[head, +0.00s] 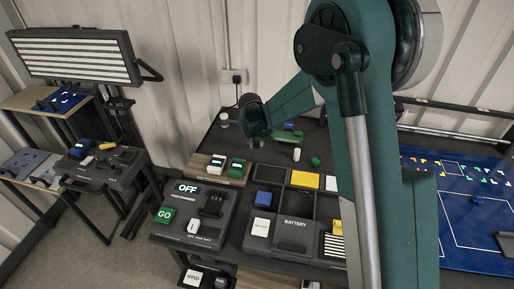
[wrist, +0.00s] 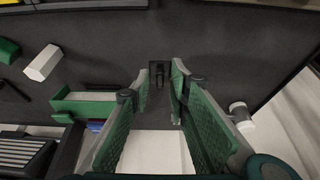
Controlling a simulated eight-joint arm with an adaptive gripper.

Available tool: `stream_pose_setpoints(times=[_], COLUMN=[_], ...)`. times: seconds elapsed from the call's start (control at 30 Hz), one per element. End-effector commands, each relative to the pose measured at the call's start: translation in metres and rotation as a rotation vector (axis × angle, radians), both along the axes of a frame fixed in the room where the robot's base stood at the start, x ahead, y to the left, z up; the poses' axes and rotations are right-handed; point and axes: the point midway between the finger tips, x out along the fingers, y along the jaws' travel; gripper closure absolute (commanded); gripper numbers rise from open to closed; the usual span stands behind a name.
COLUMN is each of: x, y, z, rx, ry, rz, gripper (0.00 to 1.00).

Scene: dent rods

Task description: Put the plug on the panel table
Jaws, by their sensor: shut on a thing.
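My gripper (head: 256,133) hangs over the back left of the dark middle table (head: 232,135), its fingers pointing down. In the wrist view my gripper (wrist: 162,92) has its green-padded fingers closed with a narrow gap, and a small black piece, seemingly the plug (wrist: 158,73), sits at the fingertips. The plug is hard to make out in the head view, where the gripper hides it. I cannot tell whether it touches the table top.
A white cylinder (head: 224,119) stands left of my gripper, a green holder (head: 288,136) and white peg (head: 297,154) to the right. A control panel (head: 205,212) and bins (head: 270,174) fill the front. A wall socket (head: 234,76) with a black cord is behind.

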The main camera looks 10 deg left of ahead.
Motion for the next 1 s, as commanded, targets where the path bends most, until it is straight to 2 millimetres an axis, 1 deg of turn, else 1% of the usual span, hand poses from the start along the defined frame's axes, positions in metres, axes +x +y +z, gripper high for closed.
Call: stream_pose_setpoints(times=[0.13,0.43,0.93,0.97,1.0], x=[0.0,0.0,0.0,0.0,0.0], y=[0.0,0.0,0.0,0.0,0.0], z=[-0.007,-0.036,-0.041,-0.041,-0.041], rx=[0.0,0.0,0.0,0.0,0.0], ry=[0.0,0.0,0.0,0.0,0.0], rz=[0.0,0.0,0.0,0.0,0.0], gripper=[0.88,0.88,0.88,0.79,0.73])
